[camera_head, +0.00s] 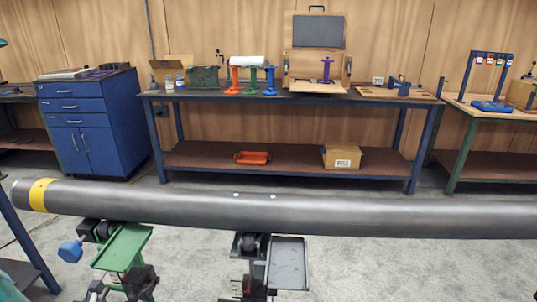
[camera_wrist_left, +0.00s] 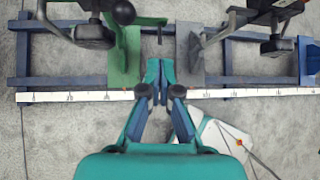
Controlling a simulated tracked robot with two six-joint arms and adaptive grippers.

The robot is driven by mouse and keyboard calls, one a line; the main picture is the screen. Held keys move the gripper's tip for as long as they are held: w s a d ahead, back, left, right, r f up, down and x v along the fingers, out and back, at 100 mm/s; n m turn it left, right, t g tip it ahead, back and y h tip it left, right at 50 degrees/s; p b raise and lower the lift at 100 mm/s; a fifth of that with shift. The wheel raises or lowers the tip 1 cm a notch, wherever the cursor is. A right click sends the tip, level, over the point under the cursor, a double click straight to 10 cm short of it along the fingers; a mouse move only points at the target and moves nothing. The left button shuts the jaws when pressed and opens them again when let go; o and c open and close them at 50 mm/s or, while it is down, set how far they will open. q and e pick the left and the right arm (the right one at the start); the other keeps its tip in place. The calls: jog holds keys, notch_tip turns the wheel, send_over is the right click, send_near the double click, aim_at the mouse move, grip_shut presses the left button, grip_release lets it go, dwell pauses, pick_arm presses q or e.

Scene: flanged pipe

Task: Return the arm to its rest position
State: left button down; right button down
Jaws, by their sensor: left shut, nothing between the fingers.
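My left gripper (camera_wrist_left: 160,72) shows in the left wrist view, pointing away from the camera. Its two teal-tipped fingers are shut together, with nothing between them. In that picture it lies over a white measuring strip (camera_wrist_left: 75,96) and a blue rail frame (camera_wrist_left: 68,81); I cannot tell its height above them. It does not show in the head view, and my right gripper is in neither view. The long grey pipe (camera_head: 330,213) with a yellow band (camera_head: 41,195) crosses the head view on stands.
A green stand (camera_head: 122,248) and a grey-plated stand (camera_head: 287,263) are under the pipe. Behind are a blue cabinet (camera_head: 88,120), a long workbench (camera_head: 285,168) carrying tools, and another bench (camera_head: 490,169) at right. Grey floor (camera_head: 380,265) lies open at front right.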

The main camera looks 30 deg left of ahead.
pick_arm(q)
jog(key=w+d+m+h+p, duration=0.2)
jog(key=w+d+m+h, duration=0.25)
jog(key=w+d, duration=0.7)
jog(key=d+f+m+g+h+p, duration=0.2)
jog(key=d+m+h, duration=0.3)
jog(key=d, duration=0.8)
jog(key=s+d+f+m+g+y+p, duration=0.1)
jog(key=s+d+f+m+g+p, duration=0.1)
jog(key=s+d+m+g, duration=0.5)
jog(key=s+d+f+m+g+p, duration=0.1)
jog(key=s+d+f+m+g, duration=0.15)
jog(key=d+m, duration=0.75)
jog(key=w+f+m+t, duration=0.1)
jog(key=m, duration=0.3)
jog(key=w+f+m+t+y, duration=0.1)
jog(key=w+m, duration=0.1)
jog(key=m, duration=0.2)
jog(key=w+m+t+y, duration=0.1)
jog(key=m+t, duration=0.1)
jog(key=m, duration=0.3)
jog(key=shift+w+a+f, duration=0.35)
jog(key=shift+w+f, duration=0.05)
